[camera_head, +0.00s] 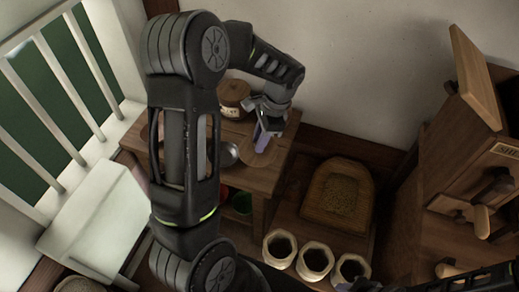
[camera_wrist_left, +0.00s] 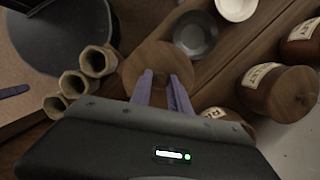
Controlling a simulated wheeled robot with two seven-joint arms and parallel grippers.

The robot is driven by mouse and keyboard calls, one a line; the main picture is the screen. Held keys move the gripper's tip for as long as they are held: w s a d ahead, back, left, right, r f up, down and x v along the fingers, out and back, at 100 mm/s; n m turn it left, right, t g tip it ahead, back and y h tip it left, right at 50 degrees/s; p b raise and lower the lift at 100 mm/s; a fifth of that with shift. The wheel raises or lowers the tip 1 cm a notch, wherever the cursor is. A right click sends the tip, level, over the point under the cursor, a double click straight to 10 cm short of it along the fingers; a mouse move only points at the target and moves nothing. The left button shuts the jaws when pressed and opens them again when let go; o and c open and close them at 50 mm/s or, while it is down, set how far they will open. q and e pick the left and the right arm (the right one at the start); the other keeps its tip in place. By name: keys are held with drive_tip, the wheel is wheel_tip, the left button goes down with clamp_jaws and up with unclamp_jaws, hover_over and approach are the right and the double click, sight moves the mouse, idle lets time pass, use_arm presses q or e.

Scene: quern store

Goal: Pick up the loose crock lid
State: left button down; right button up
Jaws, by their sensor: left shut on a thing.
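The loose crock lid is a round wooden disc (camera_wrist_left: 158,58), seen between and beyond the fingers in the left wrist view. In the head view it shows (camera_head: 270,156) on the wooden shelf top, partly hidden by my gripper. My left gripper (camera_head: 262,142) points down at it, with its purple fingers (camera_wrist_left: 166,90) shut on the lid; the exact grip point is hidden. I cannot tell whether the lid is lifted clear of the wood. A dark part of my right arm shows at the bottom right of the head view, its jaws unclear.
Labelled brown crocks (camera_wrist_left: 278,92) stand beside the lid, one also at the back (camera_head: 234,92). A grey metal bowl (camera_wrist_left: 195,34) and a white bowl (camera_wrist_left: 236,6) sit close by. Three pale faceted pots (camera_head: 315,260) stand lower right, near a wooden grain tray (camera_head: 338,195).

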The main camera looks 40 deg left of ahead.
use_arm(q)
drive_tip(key=shift+r, duration=0.6)
drive_tip(key=shift+a, duration=0.1)
